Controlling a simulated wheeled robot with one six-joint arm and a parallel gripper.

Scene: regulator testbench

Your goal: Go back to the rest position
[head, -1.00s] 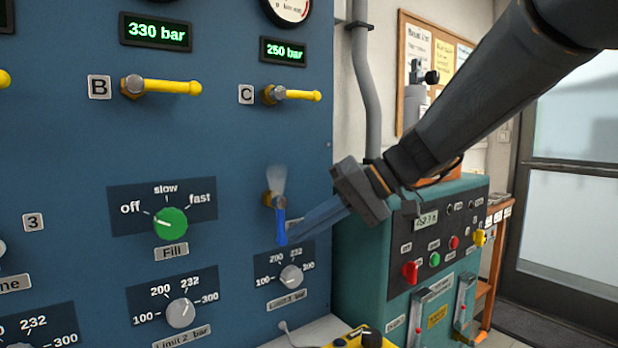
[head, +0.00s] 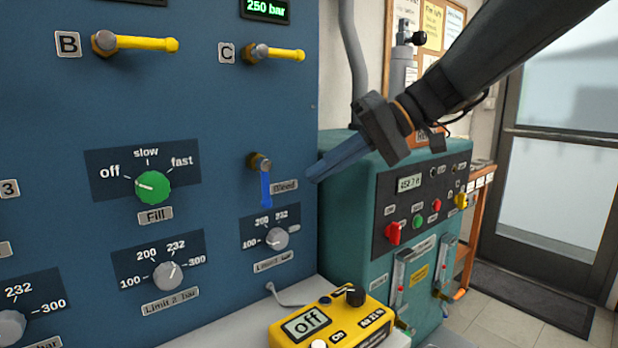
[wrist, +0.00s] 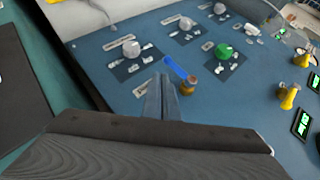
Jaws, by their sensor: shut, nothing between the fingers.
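My gripper (head: 312,175) is in front of the blue panel near its right edge, with its fingers pointing left toward the Bleed valve. The fingers are shut and empty. In the wrist view the gripper (wrist: 163,82) also shows with its fingers together. The blue Bleed lever (head: 265,190) hangs straight down from its brass stem, just left of the fingertips. A gap shows between the fingertips and the lever in the head view. In the wrist view the lever (wrist: 175,67) lies just beyond the fingertips.
The blue panel (head: 215,110) carries yellow levers B (head: 140,43) and C (head: 275,54) and a green Fill knob (head: 153,187). A teal cabinet (head: 345,210) stands right of the panel, under my arm. A yellow meter (head: 335,318) sits on the bench below. Floor is open toward the door.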

